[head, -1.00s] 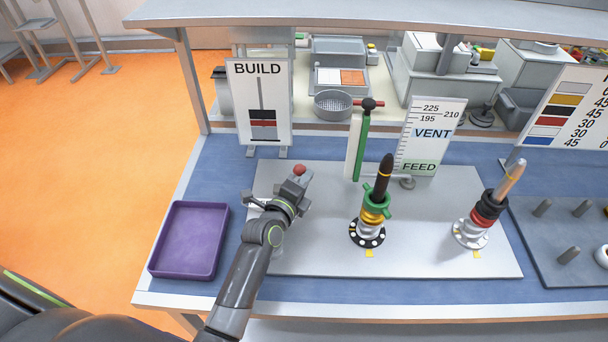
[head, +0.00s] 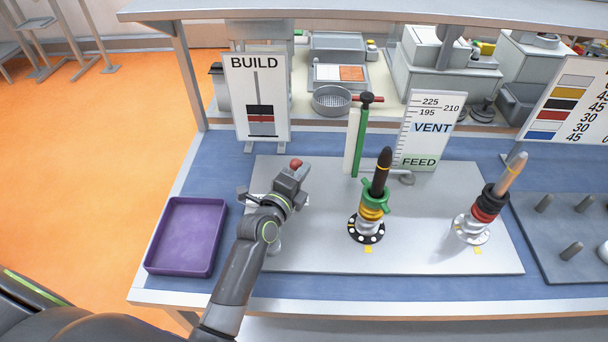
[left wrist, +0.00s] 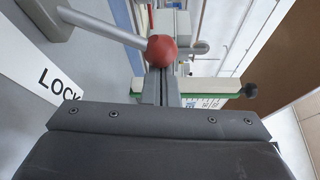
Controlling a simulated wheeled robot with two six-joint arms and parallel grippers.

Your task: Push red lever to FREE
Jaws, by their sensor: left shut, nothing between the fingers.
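The red lever shows as a red ball knob (head: 296,163) just beyond my left gripper in the head view. In the left wrist view the red knob (left wrist: 162,50) sits on a grey rod that comes in from the upper left. My left gripper (head: 292,176) is shut and empty, close to the knob on its near side. Whether it touches the knob I cannot tell. A white label reading LOCK (left wrist: 50,83) shows at the left of the left wrist view. No FREE label is visible. My arm hides most of the lever's base. My right gripper is not in view.
A purple tray (head: 154,263) lies left on the blue bench. The BUILD sign (head: 257,97) stands behind the lever. A green post (head: 361,140) with a dark-red crossbar and two ringed spindles, one with a green collar (head: 376,196), stand to the right on the grey plate (head: 310,258).

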